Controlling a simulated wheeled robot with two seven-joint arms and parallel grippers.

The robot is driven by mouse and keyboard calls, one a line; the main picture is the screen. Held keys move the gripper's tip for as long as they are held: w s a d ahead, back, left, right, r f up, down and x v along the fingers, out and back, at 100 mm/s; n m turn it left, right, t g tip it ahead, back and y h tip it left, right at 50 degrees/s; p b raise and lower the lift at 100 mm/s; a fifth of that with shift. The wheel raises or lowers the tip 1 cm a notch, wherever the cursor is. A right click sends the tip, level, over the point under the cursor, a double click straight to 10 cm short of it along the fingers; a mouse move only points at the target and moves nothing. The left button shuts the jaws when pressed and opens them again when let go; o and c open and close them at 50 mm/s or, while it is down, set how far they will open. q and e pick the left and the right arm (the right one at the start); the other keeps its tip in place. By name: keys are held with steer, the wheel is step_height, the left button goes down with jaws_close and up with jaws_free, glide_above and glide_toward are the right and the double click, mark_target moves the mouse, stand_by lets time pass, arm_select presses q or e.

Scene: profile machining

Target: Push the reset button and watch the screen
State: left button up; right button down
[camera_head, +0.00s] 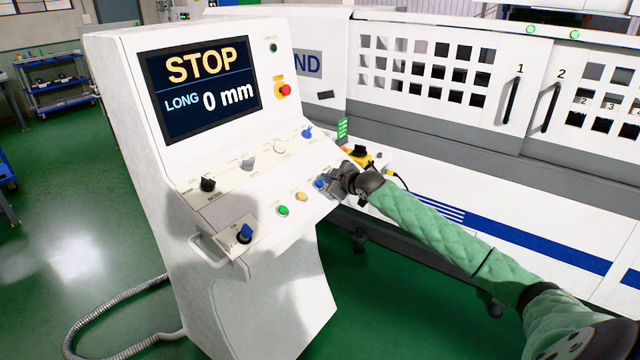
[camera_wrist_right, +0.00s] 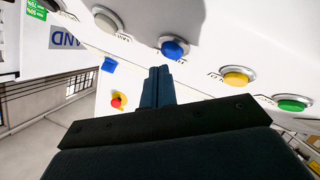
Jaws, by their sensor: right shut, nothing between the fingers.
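The white control console stands at the left of the head view. Its screen (camera_head: 180,125) reads "STOP" in yellow and "LONG 0 mm" below. My right gripper (camera_head: 330,184) is shut and empty beside the blue button. In the wrist view its fingertips (camera_wrist_right: 158,70) are just below the button, and I cannot tell whether they touch. My left gripper is out of view.
A yellow button (camera_head: 302,196) and a green button (camera_head: 283,210) sit in the same row. A red emergency stop (camera_head: 285,90) is beside the screen. Knobs line the panel above. A large white machine (camera_head: 450,130) with doors 1 and 2 stands behind.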

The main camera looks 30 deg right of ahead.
steer(key=shift+w+a+f, duration=0.15)
steer(key=shift+w+f, duration=0.2)
steer(key=shift+f, duration=0.35)
stand_by(0.7)
steer(key=shift+r, duration=0.15)
steer(key=shift+s+r+p, duration=0.35)
steer(key=shift+r+p, duration=0.1)
steer(key=shift+r, duration=0.15)
steer(key=shift+s+d+r+p, duration=0.15)
steer(key=shift+d+r+p, duration=0.1)
steer(key=shift+r+p, duration=0.15)
steer(key=r+p, duration=0.1)
steer(key=s+r+p, duration=0.1)
steer(key=r, duration=0.1)
steer(key=s+r+p, duration=0.1)
steer(key=shift+s+d+r, duration=0.2)
steer(key=shift+d+r, duration=0.05)
steer(key=shift+d, duration=0.15)
stand_by(0.6)
